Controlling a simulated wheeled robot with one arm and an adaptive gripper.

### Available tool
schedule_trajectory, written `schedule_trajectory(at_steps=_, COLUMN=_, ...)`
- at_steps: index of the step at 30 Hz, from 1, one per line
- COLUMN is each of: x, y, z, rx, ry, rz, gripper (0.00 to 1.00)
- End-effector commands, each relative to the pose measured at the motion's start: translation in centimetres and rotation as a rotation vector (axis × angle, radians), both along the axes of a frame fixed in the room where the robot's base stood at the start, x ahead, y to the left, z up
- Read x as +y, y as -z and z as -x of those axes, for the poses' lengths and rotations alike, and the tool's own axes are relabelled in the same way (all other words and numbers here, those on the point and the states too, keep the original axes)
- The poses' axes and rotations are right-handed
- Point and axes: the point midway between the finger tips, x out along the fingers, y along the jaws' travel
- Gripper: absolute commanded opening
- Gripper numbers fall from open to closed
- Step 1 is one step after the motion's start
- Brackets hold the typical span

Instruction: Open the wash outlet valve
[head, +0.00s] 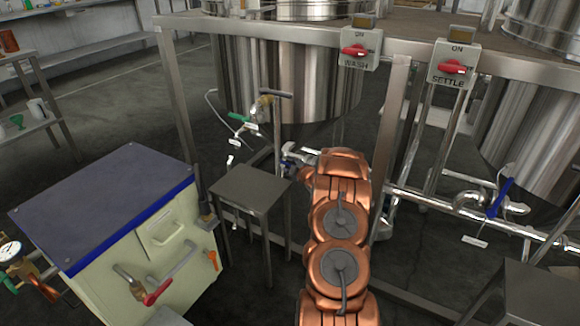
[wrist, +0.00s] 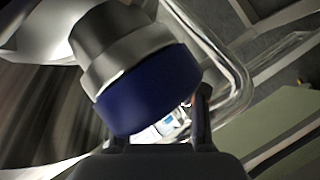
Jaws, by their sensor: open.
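The wash tank (head: 290,75) is the steel vessel behind the box marked WASH (head: 360,50). In the wrist view a thick blue grip (wrist: 150,90) on a round steel collar (wrist: 115,42) fills the upper left, very close to the camera. It looks like a valve handle; its label cannot be read. My gripper (wrist: 160,128) has its dark fingers apart, one at lower left and one at right, with the end of the blue grip in front of and partly between them. I cannot tell whether they touch.
A steel stool (head: 252,187) stands left of my arm. A cream cabinet (head: 185,255) is at lower left. A green-handled valve (head: 239,117) hangs left under the wash tank. A blue-handled valve (head: 499,198) sits on the right pipework. Frame posts (head: 393,110) stand close by.

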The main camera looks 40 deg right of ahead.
Motion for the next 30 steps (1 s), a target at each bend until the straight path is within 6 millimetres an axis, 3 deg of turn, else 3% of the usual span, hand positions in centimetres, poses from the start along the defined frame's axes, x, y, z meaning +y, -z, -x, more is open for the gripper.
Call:
schedule_trajectory(at_steps=8, x=0.3, y=-0.3, z=1.3, rx=0.001, ry=0.002, rz=-0.002, gripper=0.41)
schedule_trajectory(at_steps=30, x=2.6, y=-3.0, z=10.2, rx=0.001, ry=0.001, rz=0.0, gripper=0.41)
